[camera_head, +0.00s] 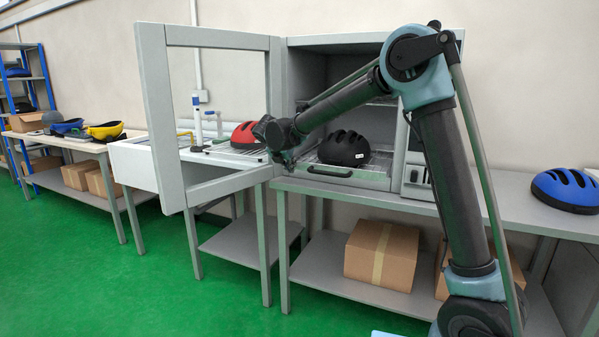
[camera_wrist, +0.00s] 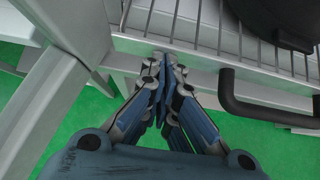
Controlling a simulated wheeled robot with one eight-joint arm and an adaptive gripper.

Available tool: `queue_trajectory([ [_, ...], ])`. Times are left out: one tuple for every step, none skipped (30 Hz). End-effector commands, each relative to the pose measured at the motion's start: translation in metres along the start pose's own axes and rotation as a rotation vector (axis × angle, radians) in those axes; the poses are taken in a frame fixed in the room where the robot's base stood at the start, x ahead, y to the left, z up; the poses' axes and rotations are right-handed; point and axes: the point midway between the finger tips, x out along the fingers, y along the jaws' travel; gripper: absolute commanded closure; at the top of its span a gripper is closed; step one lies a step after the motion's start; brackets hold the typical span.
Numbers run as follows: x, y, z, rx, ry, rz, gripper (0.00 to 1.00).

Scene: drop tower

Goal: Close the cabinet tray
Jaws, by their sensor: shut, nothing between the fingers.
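The cabinet (camera_head: 301,72) stands on the bench with its framed door (camera_head: 159,120) swung wide open to the left. Its tray (camera_head: 372,180), a wire rack with a light front panel and a dark handle (camera_head: 330,172), sits at the cabinet's bottom opening. A black helmet (camera_head: 344,148) rests on it. The tray also shows in the wrist view (camera_wrist: 215,72), with its handle (camera_wrist: 265,113) at the right. My gripper (camera_head: 284,160) is at the tray's left front corner; in the wrist view its fingertips (camera_wrist: 166,63) are together and empty by the front edge. Contact cannot be told.
The door frame stands close left of my gripper. A red helmet (camera_head: 246,134) lies on the left table behind the door. A blue helmet (camera_head: 567,187) is on the bench at right. Cardboard boxes (camera_head: 381,252) sit on the lower shelf. Green floor in front is clear.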

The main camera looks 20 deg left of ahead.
Motion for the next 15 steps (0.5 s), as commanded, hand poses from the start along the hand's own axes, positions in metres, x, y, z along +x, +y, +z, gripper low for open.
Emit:
queue_trajectory([
  [0.01,0.001,0.01,0.002,0.0,-0.001,1.0],
  [0.015,0.002,0.015,0.001,0.0,0.0,1.0],
  [0.023,0.002,0.023,0.001,0.001,0.001,1.0],
  [0.028,0.002,0.028,0.001,0.001,0.0,1.0],
  [0.034,0.003,0.033,0.001,0.001,0.0,1.0],
  [0.041,0.002,0.04,0.0,0.001,0.001,1.0],
  [0.045,0.002,0.045,0.0,0.0,0.001,1.0],
  [0.05,0.003,0.05,0.0,0.0,0.001,1.0],
  [0.056,0.003,0.056,0.0,0.0,0.001,1.0],
  [0.06,0.003,0.06,-0.001,0.0,0.001,1.0],
  [0.064,0.004,0.064,-0.002,0.0,0.002,1.0],
  [0.068,0.004,0.068,-0.002,0.0,0.003,1.0],
  [0.071,0.005,0.071,-0.002,0.0,0.003,1.0],
  [0.075,0.005,0.074,-0.002,0.0,0.003,1.0],
  [0.079,0.004,0.078,-0.002,0.0,0.003,1.0],
])
